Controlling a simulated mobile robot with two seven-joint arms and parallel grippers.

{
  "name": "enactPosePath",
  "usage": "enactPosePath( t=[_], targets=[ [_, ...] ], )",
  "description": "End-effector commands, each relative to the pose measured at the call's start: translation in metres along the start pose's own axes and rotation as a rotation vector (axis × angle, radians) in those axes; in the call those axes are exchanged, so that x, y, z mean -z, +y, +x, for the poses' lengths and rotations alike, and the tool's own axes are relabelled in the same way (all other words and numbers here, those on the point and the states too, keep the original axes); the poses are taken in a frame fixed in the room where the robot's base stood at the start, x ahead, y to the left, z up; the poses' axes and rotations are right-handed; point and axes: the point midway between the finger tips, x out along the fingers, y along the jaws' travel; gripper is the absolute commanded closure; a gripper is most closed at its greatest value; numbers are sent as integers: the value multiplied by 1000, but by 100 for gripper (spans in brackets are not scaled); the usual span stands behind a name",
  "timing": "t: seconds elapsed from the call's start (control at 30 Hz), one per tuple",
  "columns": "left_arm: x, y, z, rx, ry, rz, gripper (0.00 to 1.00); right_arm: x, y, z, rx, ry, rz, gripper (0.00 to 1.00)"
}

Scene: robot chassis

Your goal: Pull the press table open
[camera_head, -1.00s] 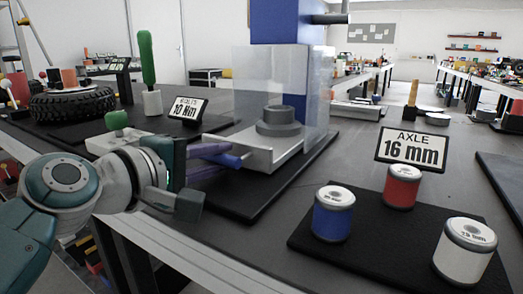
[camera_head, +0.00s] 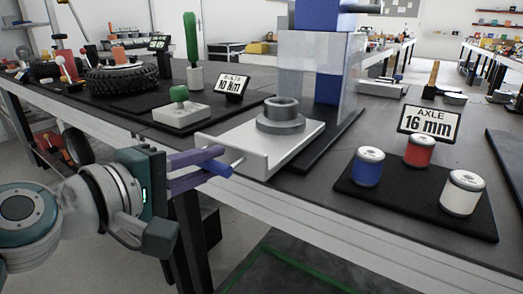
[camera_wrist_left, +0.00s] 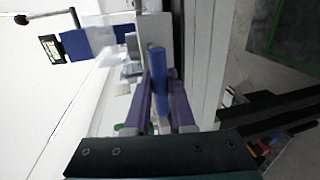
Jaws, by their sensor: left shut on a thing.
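The press table (camera_head: 230,148), a light grey sliding plate, sticks out from under the press (camera_head: 325,15) toward the front edge of the workbench. A dark grey ring-shaped part (camera_head: 281,117) sits on it. The table has a blue bar handle (camera_head: 217,168) at its front. My left gripper (camera_head: 200,168), with purple fingers, is shut on this handle. In the left wrist view the blue handle (camera_wrist_left: 158,72) lies between the two fingers (camera_wrist_left: 160,100). A clear guard (camera_head: 305,60) stands at the press, behind the ring. My right gripper is not in view.
On the bench (camera_head: 300,200), a black mat (camera_head: 400,205) at right holds blue, red and white cylinders under an "AXLE 16 mm" sign (camera_head: 430,123). A tyre (camera_head: 122,78) and a green-handled tool (camera_head: 191,40) stand at left. Open floor lies before the bench.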

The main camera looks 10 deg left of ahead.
Motion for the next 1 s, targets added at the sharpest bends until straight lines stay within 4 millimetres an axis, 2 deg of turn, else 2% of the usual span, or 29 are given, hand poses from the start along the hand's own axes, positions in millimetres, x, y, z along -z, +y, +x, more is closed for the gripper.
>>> enactPosePath(
  t=[0.2, 0.23, 0.33, 0.67, 1.0],
  targets=[
    [0, 0, 0, 0, 1, 1, 100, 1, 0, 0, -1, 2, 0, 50],
    [0, 0, 0, 0, 1, 1, 74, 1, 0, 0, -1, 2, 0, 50],
    [0, 0, 0, 0, 1, 0, 65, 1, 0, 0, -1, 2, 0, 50],
    [0, 0, -6, 1, 1, 0, 65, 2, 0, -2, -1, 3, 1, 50],
    [0, -1, -67, 4, 1, 2, 65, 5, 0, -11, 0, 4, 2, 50]
  ],
)
